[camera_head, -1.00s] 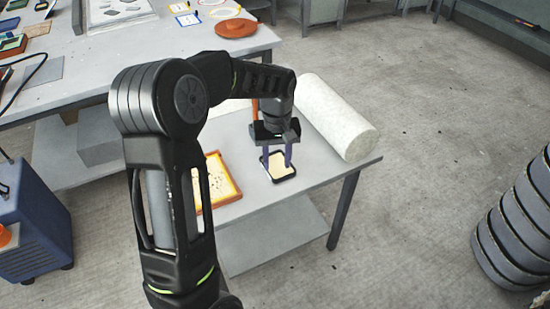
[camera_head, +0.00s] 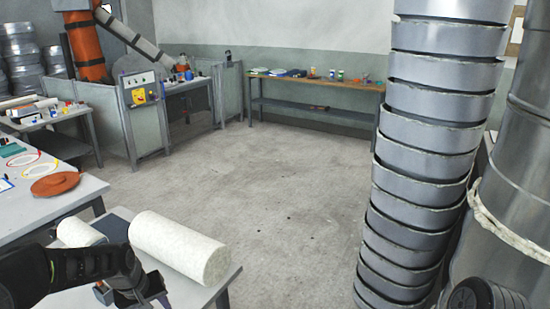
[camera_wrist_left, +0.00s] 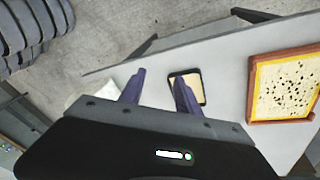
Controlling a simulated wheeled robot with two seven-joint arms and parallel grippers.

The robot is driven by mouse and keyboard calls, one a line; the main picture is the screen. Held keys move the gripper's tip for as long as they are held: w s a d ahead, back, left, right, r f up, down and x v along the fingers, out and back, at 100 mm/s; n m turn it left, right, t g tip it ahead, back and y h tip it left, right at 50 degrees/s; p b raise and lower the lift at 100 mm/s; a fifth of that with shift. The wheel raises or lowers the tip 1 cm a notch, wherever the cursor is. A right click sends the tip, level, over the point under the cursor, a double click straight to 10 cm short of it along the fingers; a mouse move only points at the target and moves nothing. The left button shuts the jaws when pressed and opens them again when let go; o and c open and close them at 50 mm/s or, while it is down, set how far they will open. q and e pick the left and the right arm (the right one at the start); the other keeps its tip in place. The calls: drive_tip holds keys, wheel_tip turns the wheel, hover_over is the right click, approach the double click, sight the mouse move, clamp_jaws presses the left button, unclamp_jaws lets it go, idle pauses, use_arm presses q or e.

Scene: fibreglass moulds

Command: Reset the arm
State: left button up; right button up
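My left arm comes in at the lower left of the head view, with its wrist (camera_head: 125,275) over the front table and its fingertips not clear there. In the left wrist view, the two purple fingers of my left gripper (camera_wrist_left: 159,80) stand apart with nothing between them. A small dark-framed tray with a pale inside (camera_wrist_left: 197,84) lies on the table, partly hidden behind one finger. My right gripper is in neither view; a dark rounded part, likely my right arm, shows at the bottom right of the head view.
A white fibre roll (camera_head: 175,245) lies on the grey table beside my left wrist, with another roll (camera_head: 80,235) behind it. A yellow-framed panel (camera_wrist_left: 287,84) lies on the table. A tall stack of metal rings (camera_head: 425,150) stands right. The middle floor is clear.

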use_arm(q)
drive_tip(key=s+d+f+m+h+b, duration=0.1)
drive_tip(key=s+d+f+m, duration=0.15)
drive_tip(key=d+f, duration=0.5)
drive_tip(key=s+d+f+m+h, duration=0.1)
drive_tip(key=s+d+f, duration=0.2)
drive_tip(key=d+f, duration=0.5)
drive_tip(key=s+d+f+g, duration=0.1)
drive_tip(key=s+d+f, duration=0.2)
drive_tip(key=s, duration=0.4)
drive_tip(key=s+d+f+g+b, duration=0.1)
drive_tip(key=s+d+f, duration=0.2)
drive_tip(key=s+f, duration=0.2)
drive_tip(key=s+d+f+g+h+b, duration=0.1)
drive_tip(key=s+d+f, duration=0.2)
drive_tip(key=s, duration=0.7)
drive_tip(key=shift+d+f+m, duration=0.35)
drive_tip(key=shift+d+f, duration=0.05)
drive_tip(key=shift+f, duration=0.3)
